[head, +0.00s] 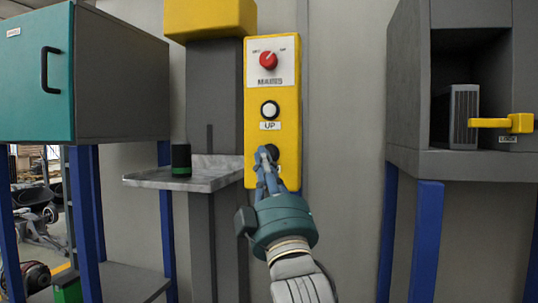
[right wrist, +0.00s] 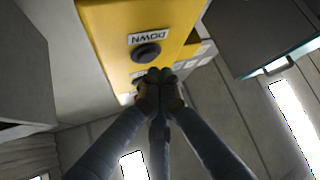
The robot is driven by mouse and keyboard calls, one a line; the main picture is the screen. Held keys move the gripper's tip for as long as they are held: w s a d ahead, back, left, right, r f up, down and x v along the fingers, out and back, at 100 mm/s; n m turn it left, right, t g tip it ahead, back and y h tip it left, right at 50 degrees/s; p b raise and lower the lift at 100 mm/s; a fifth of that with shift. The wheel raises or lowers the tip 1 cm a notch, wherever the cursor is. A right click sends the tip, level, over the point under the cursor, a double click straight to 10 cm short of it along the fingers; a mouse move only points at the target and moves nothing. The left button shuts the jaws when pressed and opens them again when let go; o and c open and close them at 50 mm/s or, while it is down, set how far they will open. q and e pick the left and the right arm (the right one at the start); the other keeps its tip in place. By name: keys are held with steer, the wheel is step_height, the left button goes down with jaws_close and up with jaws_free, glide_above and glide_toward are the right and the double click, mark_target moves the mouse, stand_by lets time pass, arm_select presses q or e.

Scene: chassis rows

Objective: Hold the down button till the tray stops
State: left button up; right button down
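The yellow control panel (head: 290,135) carries a white UP button (head: 270,109) and a black down button (head: 272,150) below it. The right wrist view shows the panel upside down, with the black down button (right wrist: 146,53) beside its DOWN label. My right gripper (head: 266,152) is in front of the panel, its fingers together and empty, partly hiding the down button. In the wrist view its fingertips (right wrist: 160,76) show just beside the button; contact cannot be told. The grey tray (head: 215,176) is level on the column left of the panel, bearing a black and green cylinder (head: 181,160). My left gripper is out of view.
A red MAINS knob (head: 268,60) is at the panel's top. A teal-doored cabinet (head: 40,75) on blue legs stands left. A grey cabinet (head: 408,90) with a yellow lock handle (head: 500,123) stands right. The space between panel and right cabinet is clear.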

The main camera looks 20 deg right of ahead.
steer(key=shift+w, duration=0.1)
steer(key=shift+w+d, duration=0.25)
steer(key=shift+w+d+p, duration=0.25)
steer(key=shift+w+p, duration=0.05)
steer(key=shift+w, duration=0.05)
stand_by(3.5)
steer(key=shift+s+a, duration=0.1)
stand_by(1.3)
steer(key=shift+s+a, duration=0.35)
steer(key=shift+s, duration=0.25)
steer(key=shift+s+a, duration=0.7)
steer(key=shift+s, duration=0.35)
steer(key=shift+s+a, duration=0.7)
steer(key=shift+s, duration=0.3)
